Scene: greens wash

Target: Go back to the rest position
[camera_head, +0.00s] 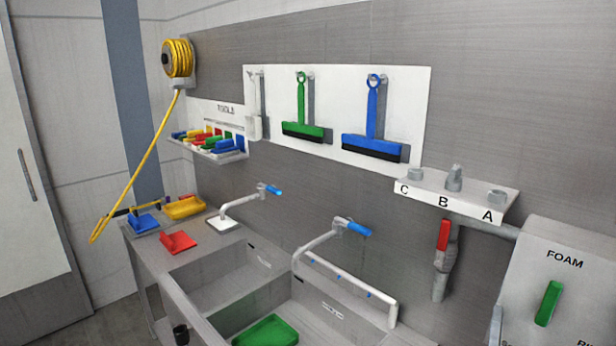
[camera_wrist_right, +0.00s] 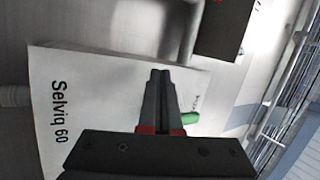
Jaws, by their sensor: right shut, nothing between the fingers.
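My right gripper (camera_wrist_right: 160,74) shows in the right wrist view with its two grey fingers together and nothing between them. Behind the fingers is a white panel (camera_wrist_right: 95,110) lettered "Selviq 60". A green part (camera_wrist_right: 190,118) shows just right of the fingers, partly hidden by them. I cannot tell how far the fingers are from the panel. I do not make out either gripper in the head view. My left gripper is not in view.
A sink bench (camera_head: 185,262) holds a green tray (camera_head: 266,332). Taps (camera_head: 320,240) project over it. A shelf marked C, B, A (camera_head: 462,203), a red-handled valve (camera_head: 443,236) and a FOAM panel (camera_head: 570,262) are at the right. A yellow hose reel (camera_head: 178,58) hangs at left.

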